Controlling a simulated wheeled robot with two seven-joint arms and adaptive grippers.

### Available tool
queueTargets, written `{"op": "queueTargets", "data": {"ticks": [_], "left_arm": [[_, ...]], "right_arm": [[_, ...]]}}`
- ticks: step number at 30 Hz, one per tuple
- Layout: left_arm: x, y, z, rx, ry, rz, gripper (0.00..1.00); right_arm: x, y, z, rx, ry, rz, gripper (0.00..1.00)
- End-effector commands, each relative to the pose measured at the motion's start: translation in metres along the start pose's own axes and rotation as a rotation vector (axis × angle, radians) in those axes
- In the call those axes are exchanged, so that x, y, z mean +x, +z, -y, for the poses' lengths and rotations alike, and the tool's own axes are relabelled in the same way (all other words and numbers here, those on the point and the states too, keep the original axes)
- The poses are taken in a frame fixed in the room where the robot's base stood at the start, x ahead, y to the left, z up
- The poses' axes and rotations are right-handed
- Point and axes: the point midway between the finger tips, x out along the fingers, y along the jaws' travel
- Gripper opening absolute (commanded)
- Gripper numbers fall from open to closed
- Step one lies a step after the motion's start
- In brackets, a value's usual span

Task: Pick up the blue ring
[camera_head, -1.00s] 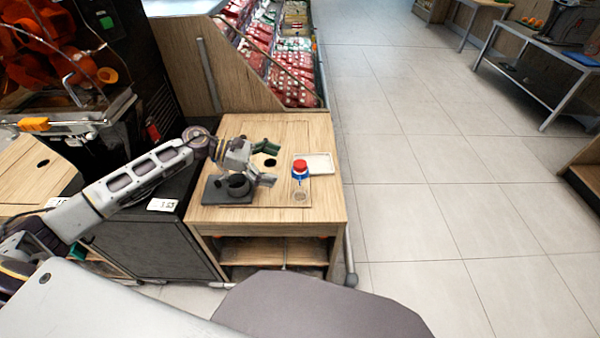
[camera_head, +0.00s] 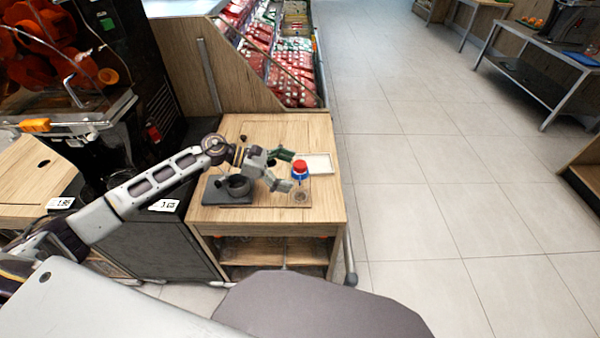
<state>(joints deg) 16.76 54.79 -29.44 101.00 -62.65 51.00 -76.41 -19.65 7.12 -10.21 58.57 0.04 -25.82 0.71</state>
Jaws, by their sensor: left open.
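The blue ring (camera_head: 300,175) shows as a blue band just under a red cap (camera_head: 300,165) on the right part of the wooden stand. My left gripper (camera_head: 289,171) reaches in from the left. Its two fingers are spread, one on the far side and one on the near side. Their tips are just left of the ring and cap. I cannot tell whether they touch. The gripper is empty. My right gripper is not in view.
A white tray (camera_head: 319,158) lies right behind the cap. A dark grey base with a round holder (camera_head: 236,187) stands at the left of the wooden stand (camera_head: 325,215). A dark cabinet (camera_head: 150,242) adjoins on the left. The tiled floor (camera_head: 430,200) at right is clear.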

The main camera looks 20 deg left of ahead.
Motion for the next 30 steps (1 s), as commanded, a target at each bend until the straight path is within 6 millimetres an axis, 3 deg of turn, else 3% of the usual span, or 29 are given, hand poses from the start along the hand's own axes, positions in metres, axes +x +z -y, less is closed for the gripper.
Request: {"op": "queueTargets", "data": {"ticks": [6,19,28,30], "left_arm": [[0.0114,0.0002,0.0002,0.000,0.000,0.001,0.96],[0.0115,-0.0002,0.0004,0.000,0.000,0.000,0.96],[0.0114,-0.0003,0.0004,0.000,-0.001,0.000,0.61],[0.0114,-0.0003,0.0004,0.000,-0.001,0.000,0.60]], "right_arm": [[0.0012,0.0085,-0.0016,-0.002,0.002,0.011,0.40],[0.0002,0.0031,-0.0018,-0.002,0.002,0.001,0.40],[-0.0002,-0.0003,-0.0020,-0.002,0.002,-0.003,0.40],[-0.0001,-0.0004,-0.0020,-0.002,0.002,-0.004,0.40]]}}
